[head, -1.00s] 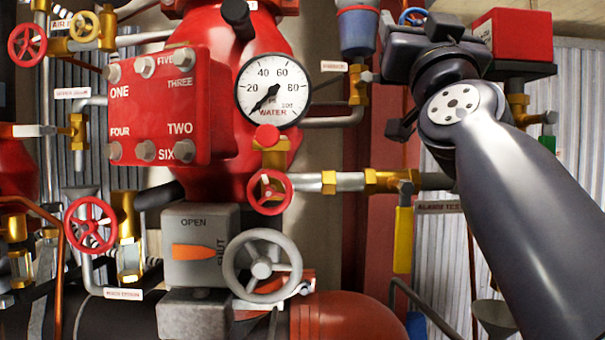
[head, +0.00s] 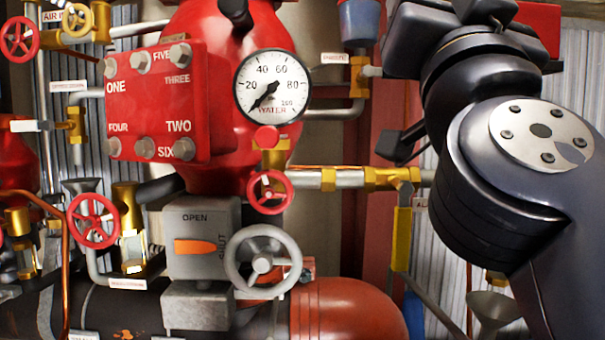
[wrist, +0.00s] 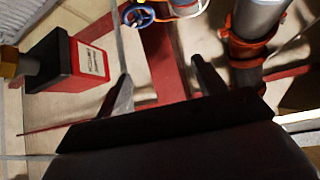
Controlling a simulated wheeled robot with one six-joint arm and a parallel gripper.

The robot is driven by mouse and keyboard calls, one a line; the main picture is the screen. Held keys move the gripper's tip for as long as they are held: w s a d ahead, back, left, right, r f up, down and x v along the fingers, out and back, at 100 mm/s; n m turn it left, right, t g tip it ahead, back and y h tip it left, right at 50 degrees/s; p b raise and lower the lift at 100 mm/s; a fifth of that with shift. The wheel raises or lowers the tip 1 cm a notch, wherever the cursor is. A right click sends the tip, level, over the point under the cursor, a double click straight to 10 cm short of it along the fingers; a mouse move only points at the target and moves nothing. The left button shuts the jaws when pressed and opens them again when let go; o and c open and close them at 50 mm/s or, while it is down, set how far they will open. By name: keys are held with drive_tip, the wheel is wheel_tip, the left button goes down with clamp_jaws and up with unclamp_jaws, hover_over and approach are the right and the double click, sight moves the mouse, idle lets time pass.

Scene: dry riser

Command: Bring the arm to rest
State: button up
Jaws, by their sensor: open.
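My arm fills the right side of the head view, with its dark joints and round bolted cap close to the camera. My gripper (wrist: 163,78) shows in the wrist view as two dark fingers set well apart, with nothing between them. In the head view the fingers are mostly hidden behind the arm; a dark part of the hand sticks out left of the joint. Nothing is held.
Left of the arm stand a red valve body with a numbered cover (head: 157,107), a water gauge (head: 271,87), a grey handwheel (head: 262,262) and a yellow lever (head: 402,238). The wrist view shows a red box (wrist: 92,62), a blue handwheel (wrist: 137,16) and a clamped pipe (wrist: 262,18).

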drive_tip(key=shift+s+a, duration=0.2)
drive_tip(key=shift+s, duration=0.85)
